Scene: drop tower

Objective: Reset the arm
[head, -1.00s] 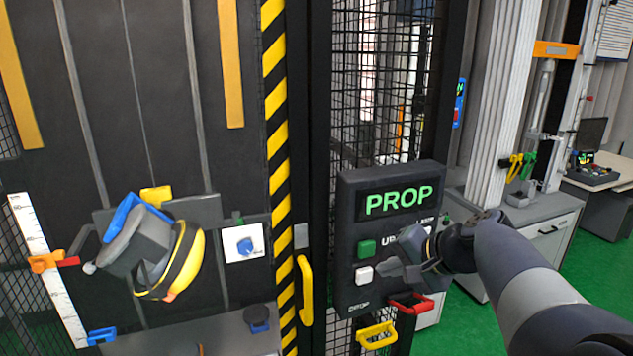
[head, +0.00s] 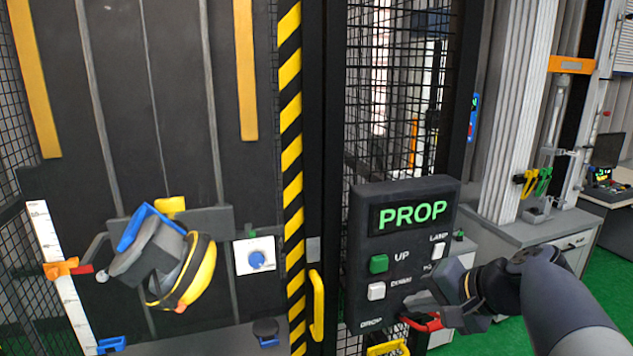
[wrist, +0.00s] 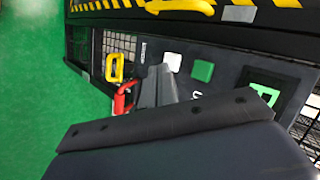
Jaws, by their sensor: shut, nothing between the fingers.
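My gripper (head: 424,300) is shut and empty in the head view. It is in front of the lower right part of the dark control panel (head: 360,262), whose display (head: 412,215) reads PROP in green. The panel has a green UP button (head: 379,264) and a white button (head: 376,291) below it, left of my fingertips. In the wrist view my shut gripper (wrist: 163,72) points toward the white button (wrist: 173,62), with the green button (wrist: 203,71) to its right. I cannot tell whether the fingertips touch the panel.
A yellow handle (head: 317,305) stands left of the panel. A red padlock-like piece (head: 428,322) and a yellow one (head: 388,348) are below. A yellow and black headform-like object (head: 195,272) hangs in the tower. A grey cabinet (head: 540,240) is behind my arm.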

